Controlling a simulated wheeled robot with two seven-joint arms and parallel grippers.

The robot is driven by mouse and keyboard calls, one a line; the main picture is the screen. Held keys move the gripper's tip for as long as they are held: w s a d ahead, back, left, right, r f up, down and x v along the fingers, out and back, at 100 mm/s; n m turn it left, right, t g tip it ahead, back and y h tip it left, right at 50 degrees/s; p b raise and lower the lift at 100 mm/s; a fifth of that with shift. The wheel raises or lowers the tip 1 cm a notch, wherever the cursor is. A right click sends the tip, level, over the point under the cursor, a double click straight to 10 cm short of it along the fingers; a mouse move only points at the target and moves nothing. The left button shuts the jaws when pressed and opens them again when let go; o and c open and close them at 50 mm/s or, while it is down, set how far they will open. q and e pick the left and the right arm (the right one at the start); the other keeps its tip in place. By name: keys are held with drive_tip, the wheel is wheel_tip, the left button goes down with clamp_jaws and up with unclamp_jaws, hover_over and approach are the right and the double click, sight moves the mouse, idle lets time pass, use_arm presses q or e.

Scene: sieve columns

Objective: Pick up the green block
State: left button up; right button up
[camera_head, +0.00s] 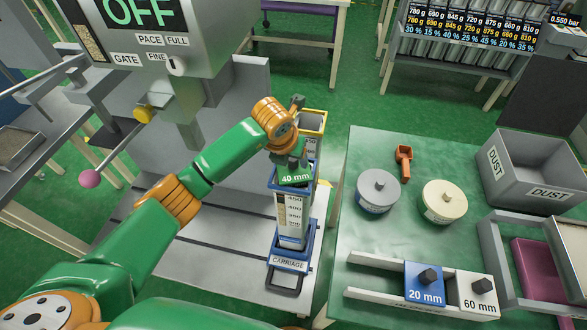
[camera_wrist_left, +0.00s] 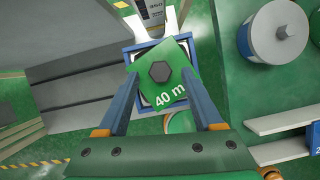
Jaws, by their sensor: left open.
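The green block (camera_head: 295,179), marked 40 mm and topped by a dark hexagonal knob, is at the top of the blue-rimmed clear column (camera_head: 291,220). In the left wrist view the block (camera_wrist_left: 172,88) looks turned relative to the square blue rim (camera_wrist_left: 133,52). I cannot tell whether it rests on the rim or is held off it. My left gripper (camera_wrist_left: 160,76) is open, with one finger on each side of the block and its knob. In the head view the left gripper (camera_head: 290,158) is just above the block, partly hiding it. My right gripper is not in view.
The column stands in a blue carriage (camera_head: 287,264). A yellow-rimmed column (camera_head: 312,122) stands right behind. The table at right holds two round weights (camera_head: 377,191), (camera_head: 443,201), an orange scoop (camera_head: 403,162), a blue 20 mm block (camera_head: 424,284), a white 60 mm block (camera_head: 476,293) and a DUST bin (camera_head: 530,172).

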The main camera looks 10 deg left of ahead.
use_arm(q)
clamp_jaws()
idle(1.4)
